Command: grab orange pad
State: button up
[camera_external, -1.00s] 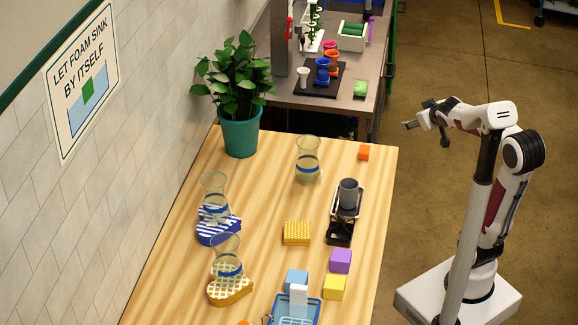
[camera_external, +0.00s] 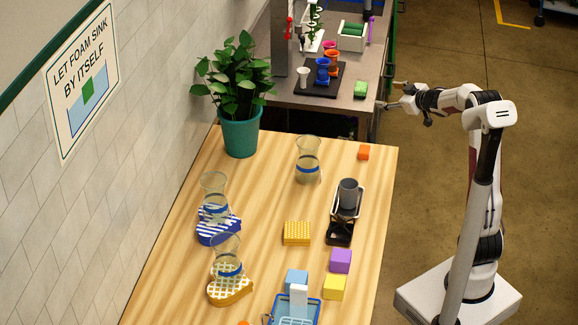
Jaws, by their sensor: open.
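A yellow-orange patterned pad (camera_external: 297,232) lies bare mid-table. A second orange-yellow pad (camera_external: 232,294) with a white grid lies under a glass vase (camera_external: 227,258) at lower left. I cannot tell which of these is the orange pad. My gripper (camera_external: 393,95) is open and empty, its fingers spread and pointing left. In the picture it appears above and right of the orange block, beside the back bench's edge.
A blue-striped pad (camera_external: 218,231) sits under another vase (camera_external: 213,192). A third vase (camera_external: 308,160) and a black stand with a grey cup (camera_external: 348,193) are nearby. Purple (camera_external: 340,260), yellow (camera_external: 334,288) and blue blocks stand near a blue basket (camera_external: 293,308). A potted plant (camera_external: 240,132) fills the back left corner.

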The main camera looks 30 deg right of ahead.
notch_tip(320, 180, down, 10)
jog(key=w+n+g+y, duration=0.1)
jog(key=w+n+y, duration=0.15)
jog(key=y, duration=0.25)
jog(key=n+g+y, duration=0.1)
jog(key=g+y, duration=0.2)
jog(key=y, duration=0.1)
send_near(366, 150)
jog(key=w, duration=0.1)
jog(key=w+a+f, duration=0.1)
jog(key=w, duration=0.1)
jog(key=shift+a+f, duration=0.15)
jog(key=shift+a, duration=0.15)
jog(key=shift+s+f+n+y, duration=0.25)
jog(key=shift+s+f+y, duration=0.05)
jog(key=shift+s+f, duration=0.15)
jog(key=shift+w+a, duration=0.1)
jog(key=shift+a, duration=0.1)
jog(key=shift+x, duration=1.2)
jog(key=shift+w, duration=0.1)
jog(key=shift+x, duration=2.55)
jog(key=shift+a+r, duration=0.1)
jog(key=shift+r, duration=0.1)
